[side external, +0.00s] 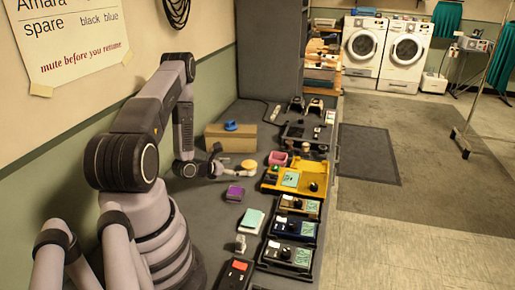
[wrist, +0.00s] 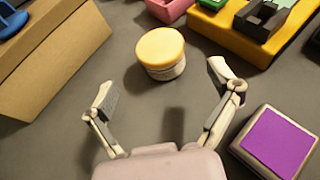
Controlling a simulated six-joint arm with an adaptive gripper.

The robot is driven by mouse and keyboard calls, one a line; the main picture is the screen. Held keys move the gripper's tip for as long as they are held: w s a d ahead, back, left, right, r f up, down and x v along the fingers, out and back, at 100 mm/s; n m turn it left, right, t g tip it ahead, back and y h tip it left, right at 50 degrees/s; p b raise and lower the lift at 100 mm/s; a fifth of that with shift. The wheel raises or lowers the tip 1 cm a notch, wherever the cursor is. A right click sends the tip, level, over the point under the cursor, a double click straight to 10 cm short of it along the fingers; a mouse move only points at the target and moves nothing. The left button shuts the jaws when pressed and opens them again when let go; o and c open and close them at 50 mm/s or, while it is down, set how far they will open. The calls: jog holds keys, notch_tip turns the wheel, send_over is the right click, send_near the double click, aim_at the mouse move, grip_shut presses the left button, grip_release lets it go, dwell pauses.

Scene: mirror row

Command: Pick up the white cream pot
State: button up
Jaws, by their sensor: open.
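A small round pot (wrist: 163,70) with a white body and a yellow-orange lid stands upright on the grey bench in the wrist view. It also shows in the side external view (side external: 249,165), just beyond my gripper (side external: 222,171). In the wrist view my gripper (wrist: 163,84) is open and empty. Its two fingers are spread wide, with the pot ahead of the gap between them and apart from both fingertips.
A purple-topped pad (wrist: 275,143) lies close to the right finger. A cardboard box (wrist: 50,55) stands left, with a blue item (wrist: 12,20) on it. A pink container (wrist: 170,9) and a yellow tray (wrist: 228,32) lie beyond the pot. Bare bench surrounds the pot.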

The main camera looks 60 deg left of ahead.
aim_at(244, 166)
jog(key=x, duration=0.6)
jog(key=shift+w, duration=0.15)
jog(key=c, duration=1.3)
